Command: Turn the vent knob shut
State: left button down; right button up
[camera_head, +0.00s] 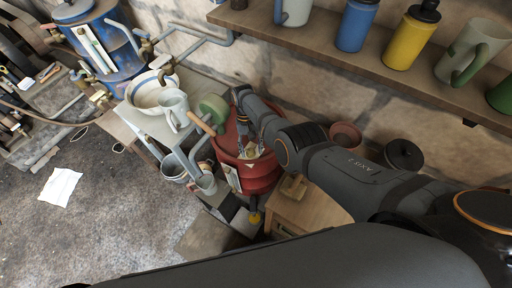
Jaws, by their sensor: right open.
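A red drum-shaped vessel (262,180) stands low in the middle of the head view. My right arm reaches in from the right, and its gripper (252,148) hangs over the top of the vessel with open fingers pointing down. A small pale brass piece (250,152) shows between the fingers; it may be the vent knob, but it is too small and covered to be sure. I cannot tell whether the fingers touch it. My left gripper is not in view.
A shelf (380,60) with bottles and mugs runs above my right arm. A white jug (173,106) and a basin (150,90) stand left of the vessel. A blue tank (108,45) with pipes is at upper left. A wooden stool (310,208) stands right of the vessel.

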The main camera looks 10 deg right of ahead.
jog(key=shift+w, duration=0.1)
jog(key=v, duration=1.2)
jog(key=shift+s+r, duration=0.2)
jog(key=shift+s, duration=0.05)
jog(key=shift+d, duration=0.1)
